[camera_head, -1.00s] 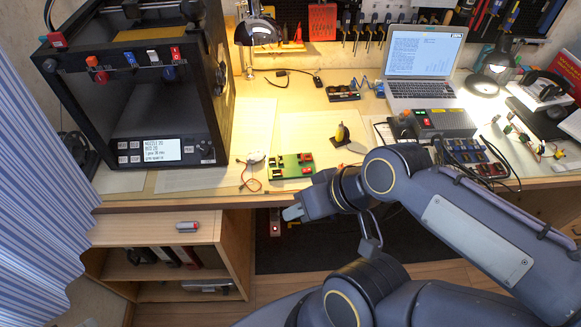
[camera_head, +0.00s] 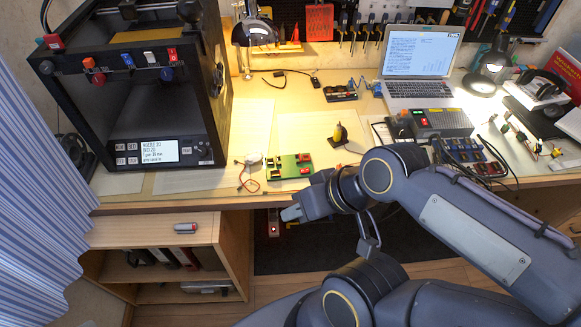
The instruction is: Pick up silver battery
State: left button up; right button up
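My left gripper is not in view.
A black 3D printer (camera_head: 140,110) stands at the left of the bench.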

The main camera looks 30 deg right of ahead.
aim_at(178, 226)
jog(key=j+z, duration=0.15)
jog(key=z, duration=0.35)
jog(key=j+z, duration=0.2)
jog(key=z, duration=0.25)
jog(key=j+z, duration=0.2)
jog(key=z, duration=0.3)
